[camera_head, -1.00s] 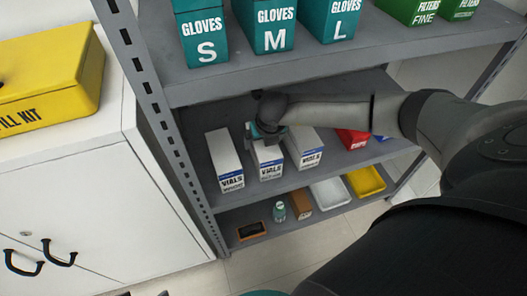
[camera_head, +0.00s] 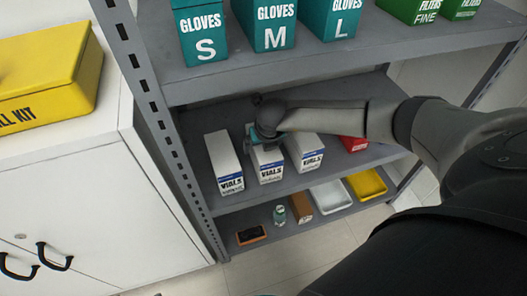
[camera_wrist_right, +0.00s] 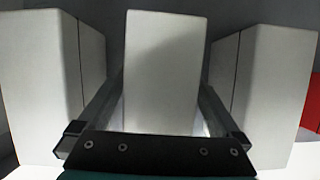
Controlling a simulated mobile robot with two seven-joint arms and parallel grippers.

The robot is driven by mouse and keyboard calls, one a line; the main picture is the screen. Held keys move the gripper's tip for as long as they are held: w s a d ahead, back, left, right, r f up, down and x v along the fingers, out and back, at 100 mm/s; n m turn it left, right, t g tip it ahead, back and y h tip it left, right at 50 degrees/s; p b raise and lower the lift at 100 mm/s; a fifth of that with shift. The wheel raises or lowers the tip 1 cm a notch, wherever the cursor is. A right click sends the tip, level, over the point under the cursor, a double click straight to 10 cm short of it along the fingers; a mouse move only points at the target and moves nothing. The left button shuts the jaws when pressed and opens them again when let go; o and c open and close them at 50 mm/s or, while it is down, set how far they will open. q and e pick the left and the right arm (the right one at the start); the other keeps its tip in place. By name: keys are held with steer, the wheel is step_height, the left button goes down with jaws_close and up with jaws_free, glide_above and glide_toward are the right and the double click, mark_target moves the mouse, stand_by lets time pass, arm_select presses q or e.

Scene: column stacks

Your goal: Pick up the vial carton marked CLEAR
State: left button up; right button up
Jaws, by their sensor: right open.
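Three white vial cartons with blue bands stand in a row on the middle shelf: a left one (camera_head: 222,158), a middle one (camera_head: 268,163) and a right one (camera_head: 304,150). Each reads VIALS; the smaller word below is too small to read. My right gripper (camera_head: 265,136) is over the middle carton. In the right wrist view my right gripper (camera_wrist_right: 158,95) is open, with its fingers on either side of the middle carton (camera_wrist_right: 160,60). The left carton (camera_wrist_right: 45,70) and right carton (camera_wrist_right: 265,85) flank the fingers closely. My left gripper is out of view.
The upper shelf (camera_head: 300,70) with glove boxes lies above my right arm. A red bin (camera_head: 353,144) stands right of the cartons, also at the edge of the wrist view (camera_wrist_right: 313,103). The lower shelf holds a bottle (camera_head: 279,215), a brown box (camera_head: 300,207) and trays.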

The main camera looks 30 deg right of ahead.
steer(key=shift+f, duration=0.1)
steer(key=shift+w, duration=0.1)
jaws_close()
stand_by(0.8)
